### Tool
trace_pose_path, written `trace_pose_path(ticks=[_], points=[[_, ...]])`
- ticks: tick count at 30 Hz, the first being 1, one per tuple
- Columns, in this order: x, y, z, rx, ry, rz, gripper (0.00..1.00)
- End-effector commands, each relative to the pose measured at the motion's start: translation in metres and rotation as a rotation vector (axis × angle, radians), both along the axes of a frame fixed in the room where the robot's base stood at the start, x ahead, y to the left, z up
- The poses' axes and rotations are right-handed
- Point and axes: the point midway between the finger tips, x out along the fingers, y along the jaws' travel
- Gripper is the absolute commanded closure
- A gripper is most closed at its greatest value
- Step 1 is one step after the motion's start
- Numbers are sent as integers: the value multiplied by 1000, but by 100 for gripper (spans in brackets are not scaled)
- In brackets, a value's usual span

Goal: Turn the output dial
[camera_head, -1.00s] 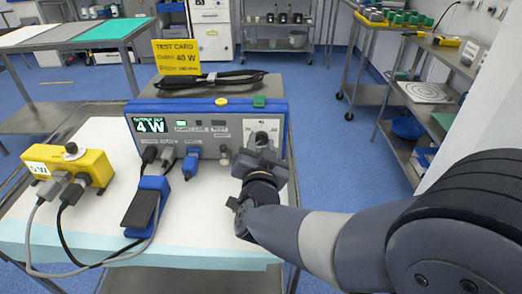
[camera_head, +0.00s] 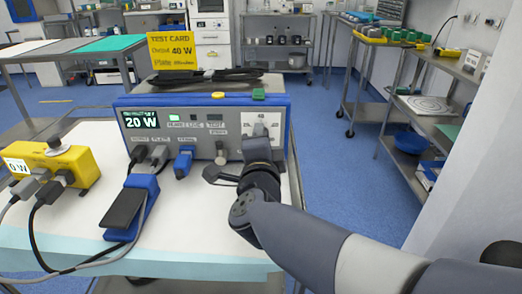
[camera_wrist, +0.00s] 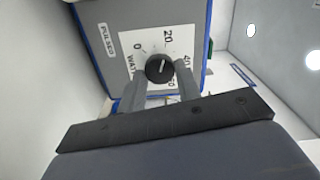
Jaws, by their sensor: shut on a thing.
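The output dial (camera_wrist: 159,68) is a round black knob on a white scale marked 0, 20 and 40 watts. Its light pointer line is turned roughly toward the 20. My gripper (camera_wrist: 161,84) is shut on the dial, one finger on each side of it. In the head view my gripper (camera_head: 257,148) is at the right end of the blue and grey unit (camera_head: 217,150) and hides the dial. The unit's display (camera_head: 141,120) reads 20 W. The yellow test card (camera_head: 172,51) behind reads Output 40 W.
Several plugs, one a blue plug (camera_head: 183,163), stick out of the unit's front. A blue foot pedal (camera_head: 131,208) lies on the table before it. A yellow box (camera_head: 52,165) with cables is at the left. A black cable lies on the unit's top.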

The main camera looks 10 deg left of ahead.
Motion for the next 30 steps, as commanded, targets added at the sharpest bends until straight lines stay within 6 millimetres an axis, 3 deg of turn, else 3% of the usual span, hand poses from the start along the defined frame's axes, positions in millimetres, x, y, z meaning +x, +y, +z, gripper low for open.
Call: trace_pose_path(ticks=[30], points=[[0,0,-5,917,222,0,91]])
